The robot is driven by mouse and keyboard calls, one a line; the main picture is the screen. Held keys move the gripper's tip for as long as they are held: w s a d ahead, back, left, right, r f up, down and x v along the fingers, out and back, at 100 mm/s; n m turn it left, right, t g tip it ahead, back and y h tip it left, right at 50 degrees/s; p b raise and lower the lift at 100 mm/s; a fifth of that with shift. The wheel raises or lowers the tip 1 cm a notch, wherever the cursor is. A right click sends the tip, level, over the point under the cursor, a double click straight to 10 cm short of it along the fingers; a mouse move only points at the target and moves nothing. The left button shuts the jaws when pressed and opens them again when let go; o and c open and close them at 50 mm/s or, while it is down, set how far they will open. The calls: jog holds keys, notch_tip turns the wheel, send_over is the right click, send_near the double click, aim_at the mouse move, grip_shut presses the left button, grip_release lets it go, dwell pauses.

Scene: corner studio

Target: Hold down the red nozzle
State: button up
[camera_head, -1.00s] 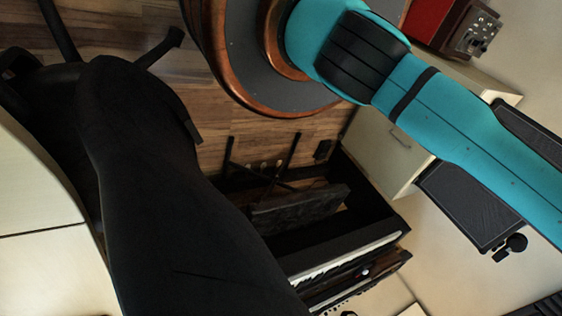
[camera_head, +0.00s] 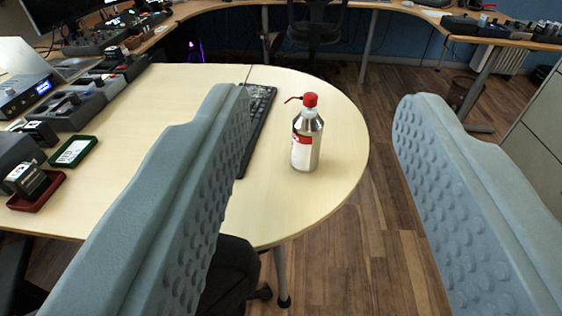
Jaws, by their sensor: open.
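The red nozzle (camera_head: 310,99) tops a silver bottle with a red and white label (camera_head: 304,150). Its thin red spout points left. The bottle stands upright near the rounded end of a pale wooden table (camera_head: 331,185). My gripper (camera_head: 315,115) is open, with its two grey-blue, dimpled fingers wide apart. The bottle shows between them, farther off, and neither finger touches it. The left finger hides part of the table and of a black keyboard (camera_head: 262,104).
Several grey devices (camera_head: 78,107) and small green and red trays (camera_head: 73,151) line the table's left side. Bare wooden floor (camera_head: 377,225) lies right of the table. A pale cabinet (camera_head: 543,135) stands at the right edge. A black chair (camera_head: 314,30) is behind.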

grip_shut()
dwell(1.9)
